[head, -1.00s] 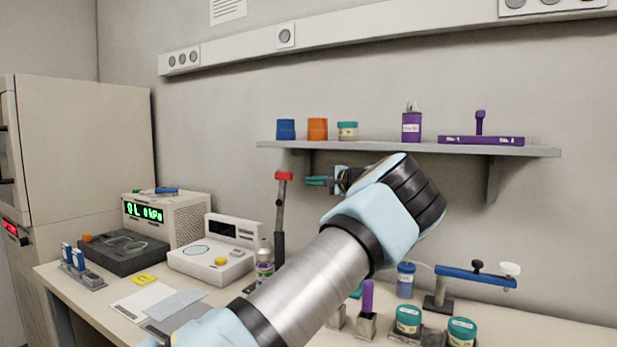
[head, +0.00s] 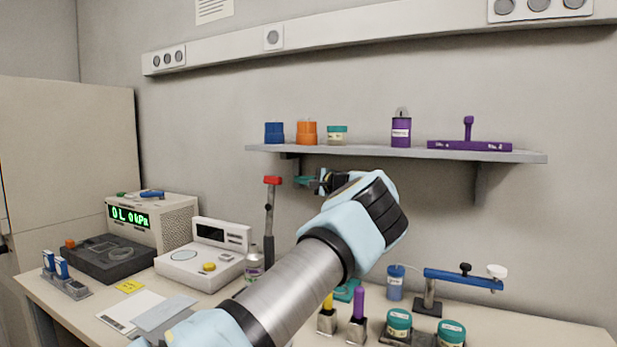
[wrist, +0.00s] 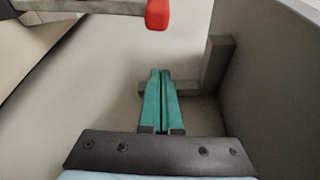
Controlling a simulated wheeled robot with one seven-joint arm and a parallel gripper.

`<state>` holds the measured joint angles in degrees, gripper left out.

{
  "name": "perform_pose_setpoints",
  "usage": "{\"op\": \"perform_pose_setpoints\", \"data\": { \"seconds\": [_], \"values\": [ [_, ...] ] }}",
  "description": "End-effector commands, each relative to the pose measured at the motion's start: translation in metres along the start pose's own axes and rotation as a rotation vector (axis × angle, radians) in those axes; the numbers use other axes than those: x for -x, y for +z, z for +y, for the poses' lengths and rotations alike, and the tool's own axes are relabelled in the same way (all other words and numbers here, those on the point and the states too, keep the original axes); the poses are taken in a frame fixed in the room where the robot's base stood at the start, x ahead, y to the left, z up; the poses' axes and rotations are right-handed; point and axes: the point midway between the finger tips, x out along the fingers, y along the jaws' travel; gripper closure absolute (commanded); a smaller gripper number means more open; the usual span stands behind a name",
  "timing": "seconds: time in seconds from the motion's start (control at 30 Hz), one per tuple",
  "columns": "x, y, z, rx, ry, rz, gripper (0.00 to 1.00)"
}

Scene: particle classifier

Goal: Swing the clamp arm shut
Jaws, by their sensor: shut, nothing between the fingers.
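The clamp arm appears to be the grey upright lever (head: 269,222) with a red tip (head: 272,180), standing at the back of the bench in the head view. The red tip also shows at the top of the wrist view (wrist: 158,14), with the grey lever (wrist: 85,6) running left from it. My gripper (head: 304,182) has teal fingers, just right of the red tip in the head view and below the shelf. In the wrist view the fingers (wrist: 161,75) are together and empty, apart from the red tip in the picture. The lever's base is partly hidden by a bottle and my arm.
A wall shelf (head: 380,153) with jars and a purple rack is above my gripper; its bracket (wrist: 218,65) is close in the wrist view. A white device (head: 203,254) and a bottle (head: 254,264) stand left of my arm. A blue-armed stand (head: 463,278) and jars are at right.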

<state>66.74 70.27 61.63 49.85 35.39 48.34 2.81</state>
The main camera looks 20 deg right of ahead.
Motion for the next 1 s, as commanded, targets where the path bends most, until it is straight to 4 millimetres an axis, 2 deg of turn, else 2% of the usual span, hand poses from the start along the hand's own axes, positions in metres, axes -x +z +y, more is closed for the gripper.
{"op": "perform_pose_setpoints", "data": {
  "seconds": [0.03, 0.27, 0.8, 1.0],
  "values": [
    [-0.009, 0.001, -0.003, -0.001, 0.0, -0.001, 1.0],
    [-0.04, 0.001, -0.002, 0.0, 0.001, -0.001, 1.0],
    [-0.027, 0.033, -0.001, -0.001, 0.001, 0.0, 1.0],
    [-0.026, 0.037, 0.0, 0.0, 0.0, 0.001, 1.0]
  ]
}}
